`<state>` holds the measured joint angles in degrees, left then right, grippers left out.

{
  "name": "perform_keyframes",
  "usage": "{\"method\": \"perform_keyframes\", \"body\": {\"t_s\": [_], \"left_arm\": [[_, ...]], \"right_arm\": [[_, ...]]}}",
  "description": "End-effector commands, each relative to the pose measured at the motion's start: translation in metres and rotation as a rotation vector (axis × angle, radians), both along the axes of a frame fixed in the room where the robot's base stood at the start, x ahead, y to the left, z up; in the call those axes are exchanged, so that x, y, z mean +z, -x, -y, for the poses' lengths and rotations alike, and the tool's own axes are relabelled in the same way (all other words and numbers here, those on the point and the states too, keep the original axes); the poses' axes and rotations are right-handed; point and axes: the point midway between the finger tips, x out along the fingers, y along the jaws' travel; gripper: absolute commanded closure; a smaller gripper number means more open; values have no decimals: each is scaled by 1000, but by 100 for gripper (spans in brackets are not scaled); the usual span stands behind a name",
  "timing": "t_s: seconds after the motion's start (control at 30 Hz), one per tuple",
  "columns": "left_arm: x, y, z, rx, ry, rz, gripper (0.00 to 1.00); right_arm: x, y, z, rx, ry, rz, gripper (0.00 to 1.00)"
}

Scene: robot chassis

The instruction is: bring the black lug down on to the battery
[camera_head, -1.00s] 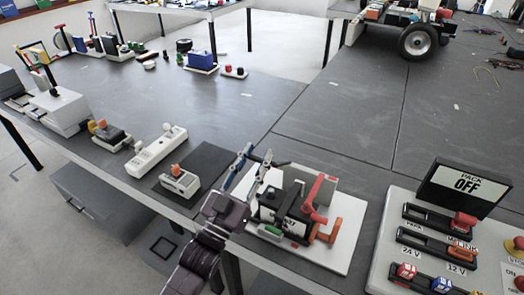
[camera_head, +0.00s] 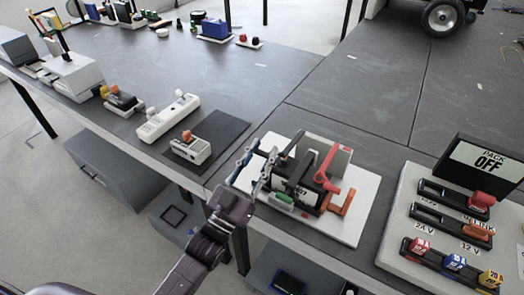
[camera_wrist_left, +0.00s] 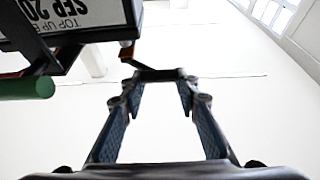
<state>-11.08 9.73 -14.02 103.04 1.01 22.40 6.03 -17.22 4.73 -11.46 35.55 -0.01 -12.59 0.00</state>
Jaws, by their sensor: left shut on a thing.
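The battery (camera_head: 307,188) is a dark block with a white label on a white board (camera_head: 345,228). My left gripper (camera_head: 262,160) is at its left side, its two fingers pointing up and away. It is shut on a small black piece, seemingly the black lug (camera_wrist_left: 160,75), spanning the fingertips in the left wrist view. Part of the lug is hidden, and I cannot tell whether it touches the battery. The battery's printed label (camera_wrist_left: 75,15) shows upside down at the upper left of the wrist view. My right gripper is not in view.
A red lever (camera_head: 328,168) and an orange bracket (camera_head: 342,203) stand at the battery's right. A green cylinder (camera_head: 284,197) is at its front. A switch panel (camera_head: 405,245) with a "PACK OFF" sign (camera_head: 482,163) lies to the right.

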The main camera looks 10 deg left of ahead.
Motion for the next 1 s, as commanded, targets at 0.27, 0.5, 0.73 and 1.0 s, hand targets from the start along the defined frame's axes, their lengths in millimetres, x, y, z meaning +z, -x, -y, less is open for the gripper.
{"method": "perform_keyframes", "body": {"t_s": [0.27,0.5,0.73,1.0], "left_arm": [[-7,0,1,0,-5,-14,100],[-4,0,0,0,-3,-10,52],[-2,0,0,0,-2,-5,52],[-12,21,-7,-1,-3,-7,52]], "right_arm": [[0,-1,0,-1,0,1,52],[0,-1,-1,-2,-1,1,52],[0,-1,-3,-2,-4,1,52],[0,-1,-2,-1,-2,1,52]]}}
